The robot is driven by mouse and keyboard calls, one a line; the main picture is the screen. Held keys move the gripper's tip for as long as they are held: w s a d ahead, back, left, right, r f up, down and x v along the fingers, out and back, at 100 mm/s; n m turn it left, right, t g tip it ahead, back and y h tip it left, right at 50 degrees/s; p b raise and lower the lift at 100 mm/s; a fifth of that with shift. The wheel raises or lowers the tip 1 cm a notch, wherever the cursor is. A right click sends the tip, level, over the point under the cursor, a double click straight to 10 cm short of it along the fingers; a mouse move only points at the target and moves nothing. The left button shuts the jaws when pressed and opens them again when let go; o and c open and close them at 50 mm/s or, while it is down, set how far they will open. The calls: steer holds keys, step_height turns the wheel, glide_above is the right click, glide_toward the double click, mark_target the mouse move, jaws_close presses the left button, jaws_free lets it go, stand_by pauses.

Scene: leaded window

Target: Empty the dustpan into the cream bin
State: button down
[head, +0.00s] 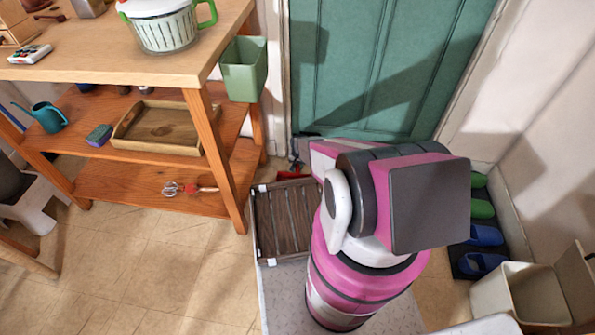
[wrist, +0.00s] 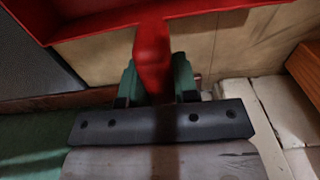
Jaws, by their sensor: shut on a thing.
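The red dustpan (wrist: 75,28) fills the top of the wrist view, with its handle (wrist: 152,60) running down between my fingers. My gripper (wrist: 158,85) is shut on that handle. In the head view a small red part (head: 290,174), likely the dustpan, shows low by the green door, mostly hidden behind my arm. What lies in the pan cannot be seen. The cream bin (head: 490,292) stands at the lower right of the head view with its lid raised, well apart from the dustpan.
A wooden workbench (head: 100,70) with shelves stands at the left, with a green bin (head: 243,70) hung on its end. A dark slatted crate (head: 285,222) is left of my arm. Slippers (head: 485,237) lie on a tray at the right. The floor (head: 150,265) at lower left is clear.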

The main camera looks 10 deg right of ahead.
step_height(320, 180, up, 10)
steer(key=shift+r, duration=0.25)
step_height(320, 180, up, 9)
steer(key=g, duration=0.1)
steer(key=shift+g+y, duration=0.3)
steer(key=shift+g, duration=0.1)
stand_by(0.6)
steer(key=shift+r, duration=0.2)
